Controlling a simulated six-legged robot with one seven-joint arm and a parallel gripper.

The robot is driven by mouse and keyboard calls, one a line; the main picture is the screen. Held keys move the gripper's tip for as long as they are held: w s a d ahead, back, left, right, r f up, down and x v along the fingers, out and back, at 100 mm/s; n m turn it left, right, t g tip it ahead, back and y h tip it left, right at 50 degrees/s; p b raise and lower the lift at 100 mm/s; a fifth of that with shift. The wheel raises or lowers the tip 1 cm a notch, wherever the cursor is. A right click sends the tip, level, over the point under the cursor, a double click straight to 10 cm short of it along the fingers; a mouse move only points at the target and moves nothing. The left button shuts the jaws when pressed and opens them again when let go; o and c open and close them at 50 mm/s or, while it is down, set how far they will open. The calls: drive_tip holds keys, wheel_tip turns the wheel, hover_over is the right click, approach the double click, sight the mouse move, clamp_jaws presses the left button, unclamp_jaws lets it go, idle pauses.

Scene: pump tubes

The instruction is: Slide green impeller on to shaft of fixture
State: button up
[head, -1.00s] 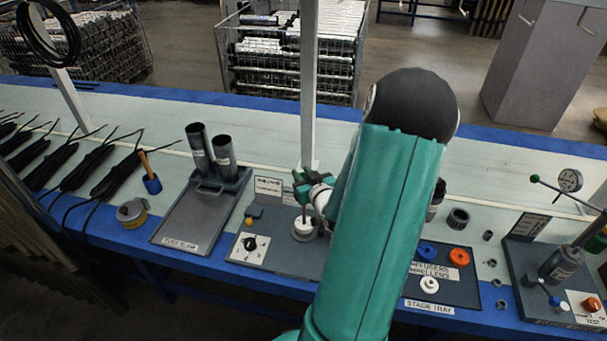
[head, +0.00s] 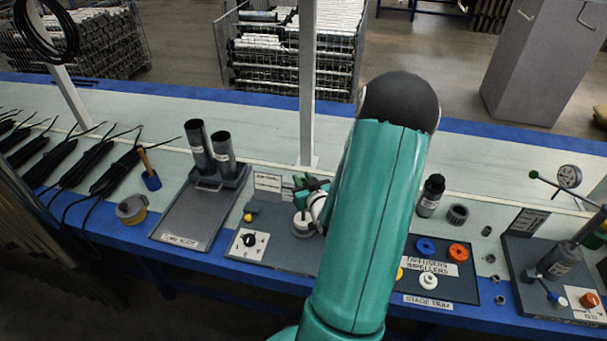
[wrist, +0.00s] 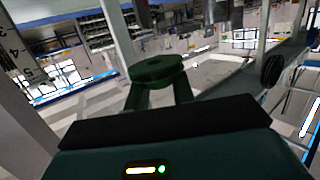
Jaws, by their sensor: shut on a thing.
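The green impeller (wrist: 157,68) is a round disc at the fingertips in the wrist view. My gripper (wrist: 158,92) is shut on it, with one finger on each side. In the head view my gripper (head: 311,186) is small and partly hidden by my arm, over the fixture (head: 275,251). The fixture is a grey plate with a black dial, and a white round part (head: 303,224) stands on it just below my gripper. The shaft cannot be made out, and I cannot tell whether the impeller touches it.
The stage tray (head: 460,291), right of my arm, holds blue, orange and white impellers. A black bottle (head: 431,196) stands behind it. Left of the fixture is a grey tray (head: 185,222) with two dark tubes (head: 210,149). A test stand (head: 535,280) is at far right.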

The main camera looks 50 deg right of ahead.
drive_tip(key=shift+f, duration=0.95)
drive_tip(key=shift+f, duration=1.3)
idle(1.1)
drive_tip(key=o, duration=1)
drive_tip(key=shift+o, duration=0.2)
drive_tip(key=shift+a, duration=0.1)
